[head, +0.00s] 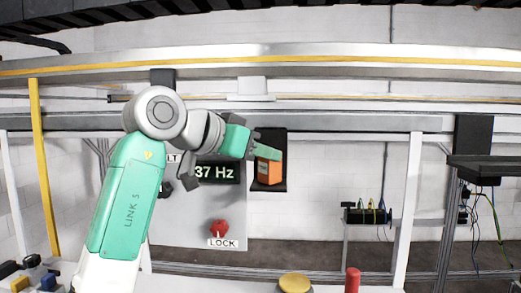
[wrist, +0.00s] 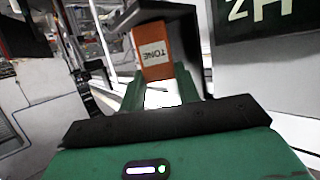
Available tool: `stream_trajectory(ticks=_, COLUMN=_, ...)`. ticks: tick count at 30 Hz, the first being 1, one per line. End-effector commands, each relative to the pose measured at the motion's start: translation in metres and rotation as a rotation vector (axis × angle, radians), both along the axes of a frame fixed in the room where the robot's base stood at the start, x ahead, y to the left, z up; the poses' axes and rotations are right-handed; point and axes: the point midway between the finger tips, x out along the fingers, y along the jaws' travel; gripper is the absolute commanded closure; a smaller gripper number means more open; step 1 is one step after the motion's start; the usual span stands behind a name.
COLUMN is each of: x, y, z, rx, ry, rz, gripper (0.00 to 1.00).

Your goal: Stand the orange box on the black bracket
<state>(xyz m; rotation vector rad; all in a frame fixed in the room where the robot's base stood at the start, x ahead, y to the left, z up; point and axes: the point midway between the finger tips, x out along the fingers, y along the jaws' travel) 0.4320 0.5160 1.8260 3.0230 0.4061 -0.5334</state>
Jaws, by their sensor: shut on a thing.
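The orange box (head: 269,173) is upright, or nearly so, in front of the black bracket (head: 272,136) on the grey panel. Its lower end is close to the bracket's bottom ledge; I cannot tell whether it touches. My gripper (head: 267,153) reaches in from the left and is shut on the upper part of the box. In the wrist view the box (wrist: 165,52) sits between the green fingertips (wrist: 160,76), its white label reading "TONE" upside down. The dark bracket (wrist: 196,45) is beside and behind it there. The contact faces are hidden.
The panel carries a dark "37 Hz" display (head: 217,173) left of the bracket and a red LOCK knob (head: 219,227) below. A yellow button (head: 295,284) and a red cylinder (head: 352,279) stand at the front. Space right of the bracket is free up to a white post (head: 407,210).

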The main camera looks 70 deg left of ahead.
Motion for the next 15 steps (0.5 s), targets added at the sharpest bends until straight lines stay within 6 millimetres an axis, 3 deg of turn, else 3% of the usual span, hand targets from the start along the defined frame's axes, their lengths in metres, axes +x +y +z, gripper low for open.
stream_trajectory(ticks=6, x=0.0003, y=-0.0003, z=-0.0039, rx=0.0, ry=0.0, rz=-0.001, gripper=0.96)
stream_trajectory(ticks=7, x=0.0002, y=-0.0003, z=-0.0035, rx=-0.001, ry=0.001, rz=-0.001, gripper=0.64)
stream_trajectory(ticks=8, x=0.0001, y=-0.0003, z=-0.0031, rx=-0.001, ry=0.001, rz=-0.001, gripper=0.59)
stream_trajectory(ticks=15, x=0.0, y=-0.0001, z=-0.0029, rx=0.0, ry=0.001, rz=0.0, gripper=0.59)
